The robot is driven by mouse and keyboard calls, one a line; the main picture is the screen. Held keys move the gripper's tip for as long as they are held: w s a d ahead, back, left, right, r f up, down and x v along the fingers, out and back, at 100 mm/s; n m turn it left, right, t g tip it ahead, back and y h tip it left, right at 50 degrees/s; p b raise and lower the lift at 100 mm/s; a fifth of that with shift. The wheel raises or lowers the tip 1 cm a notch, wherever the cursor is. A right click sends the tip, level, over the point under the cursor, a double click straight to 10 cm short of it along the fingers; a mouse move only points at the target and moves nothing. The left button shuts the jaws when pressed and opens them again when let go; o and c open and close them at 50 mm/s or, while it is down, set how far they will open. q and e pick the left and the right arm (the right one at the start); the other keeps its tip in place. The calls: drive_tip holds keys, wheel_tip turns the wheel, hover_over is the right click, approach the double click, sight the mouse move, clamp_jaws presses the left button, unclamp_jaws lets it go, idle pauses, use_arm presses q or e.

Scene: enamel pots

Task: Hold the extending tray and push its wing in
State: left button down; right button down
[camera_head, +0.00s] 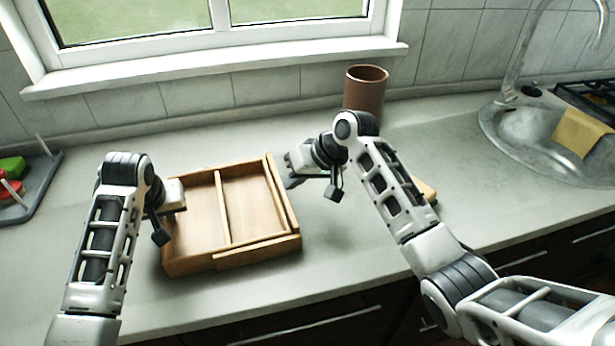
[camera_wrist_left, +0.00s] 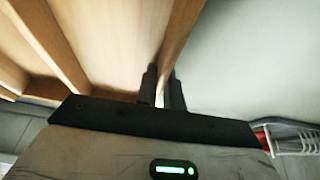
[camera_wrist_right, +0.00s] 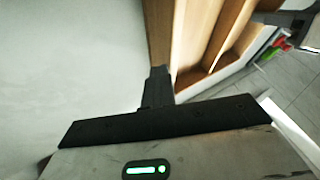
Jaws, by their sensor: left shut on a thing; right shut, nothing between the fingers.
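The wooden extending tray (camera_head: 205,207) lies flat on the counter, with a thin divider across its inside. Its wing (camera_head: 285,198) is at the right end, where a narrow strip shows beside the main part. My left gripper (camera_head: 182,197) is shut on the tray's left wall; the left wrist view shows the fingers (camera_wrist_left: 161,88) on both sides of this wall (camera_wrist_left: 182,40). My right gripper (camera_head: 290,170) is shut and empty at the wing's outer side. In the right wrist view its fingertips (camera_wrist_right: 158,75) are at the wing's wall (camera_wrist_right: 157,35); whether they touch is unclear.
A brown cylinder (camera_head: 366,92) stands behind my right gripper. A sink (camera_head: 535,128) with a yellow cloth (camera_head: 583,133) is at the right. A grey rack (camera_head: 46,182) with red and green items is at the far left. The counter right of the tray is mostly clear.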

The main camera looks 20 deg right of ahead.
use_arm(q)
drive_tip(key=shift+d, duration=0.25)
use_arm(e)
drive_tip(key=shift+a, duration=0.2)
drive_tip(key=shift+d, duration=0.55)
drive_tip(key=d, duration=0.3)
drive_tip(key=shift+w+d, duration=0.15)
drive_tip(key=shift+d, duration=0.1)
use_arm(q)
drive_tip(key=shift+a, duration=0.15)
use_arm(e)
drive_tip(key=v, duration=1)
drive_tip(key=shift+a, duration=0.1)
use_arm(q)
drive_tip(key=c, duration=1.6)
unclamp_jaws()
